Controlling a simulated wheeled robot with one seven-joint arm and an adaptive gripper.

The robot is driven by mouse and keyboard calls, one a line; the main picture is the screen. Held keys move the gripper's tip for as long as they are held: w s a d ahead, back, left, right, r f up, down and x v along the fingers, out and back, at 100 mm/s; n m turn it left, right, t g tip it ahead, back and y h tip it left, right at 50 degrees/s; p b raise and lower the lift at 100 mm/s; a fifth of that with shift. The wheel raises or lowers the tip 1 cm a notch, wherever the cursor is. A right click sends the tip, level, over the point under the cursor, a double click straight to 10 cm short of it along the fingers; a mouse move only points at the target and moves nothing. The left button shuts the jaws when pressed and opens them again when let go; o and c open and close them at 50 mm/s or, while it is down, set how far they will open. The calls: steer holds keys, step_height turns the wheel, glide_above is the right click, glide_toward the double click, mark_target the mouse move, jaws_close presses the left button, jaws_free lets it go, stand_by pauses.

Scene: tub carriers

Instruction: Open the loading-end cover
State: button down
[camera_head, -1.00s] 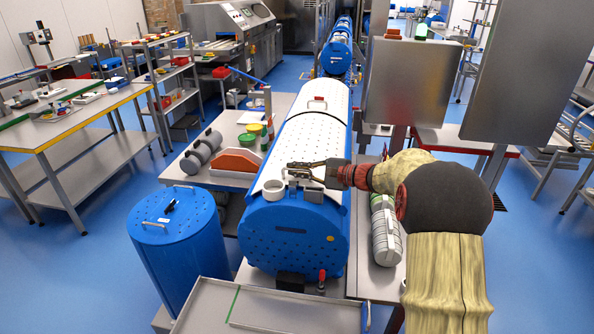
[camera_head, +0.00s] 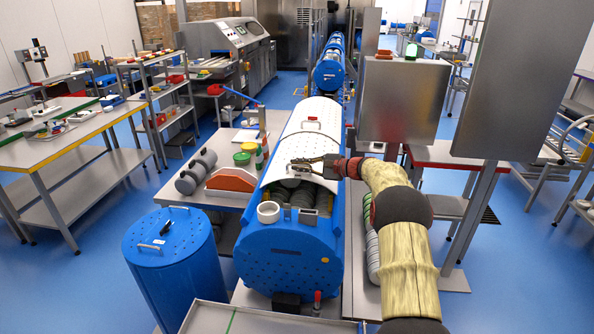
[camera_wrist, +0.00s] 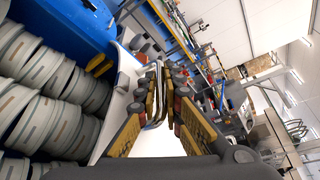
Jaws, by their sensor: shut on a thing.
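The loading-end cover (camera_head: 298,170) is a white curved panel on the near end of the long blue tub carrier (camera_head: 284,250). It stands lifted and slid back, and several grey rolled pieces (camera_head: 305,195) show in the opening beneath its near edge. My gripper (camera_head: 293,163) is at the near edge of the cover, shut on the cover's handle. In the wrist view, my gripper (camera_wrist: 157,88) has its fingers closed around the metal handle, with the white cover (camera_wrist: 120,88) beside it and the grey rolled pieces (camera_wrist: 45,75) at left.
A white ring-shaped cup (camera_head: 268,212) sits on the carrier's near top edge. A blue drum (camera_head: 165,250) stands at left front. Grey cylinders and an orange-red bin (camera_head: 231,180) lie on the left side table. A metal cabinet (camera_head: 397,100) stands at right.

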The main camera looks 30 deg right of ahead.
mark_target(303, 152)
steer(key=shift+w+d+p, duration=1)
steer(key=shift+w+d, duration=0.05)
steer(key=shift+w, duration=0.45)
steer(key=shift+w+d+p, duration=1)
steer(key=shift+w+p, duration=0.05)
steer(key=shift+w, duration=0.45)
steer(key=shift+w+d+p, duration=1)
steer(key=shift+w+d, duration=0.05)
steer(key=shift+w, duration=0.45)
steer(key=c, duration=2.2)
jaws_free()
steer(key=v, duration=1.2)
steer(key=shift+o, duration=0.4)
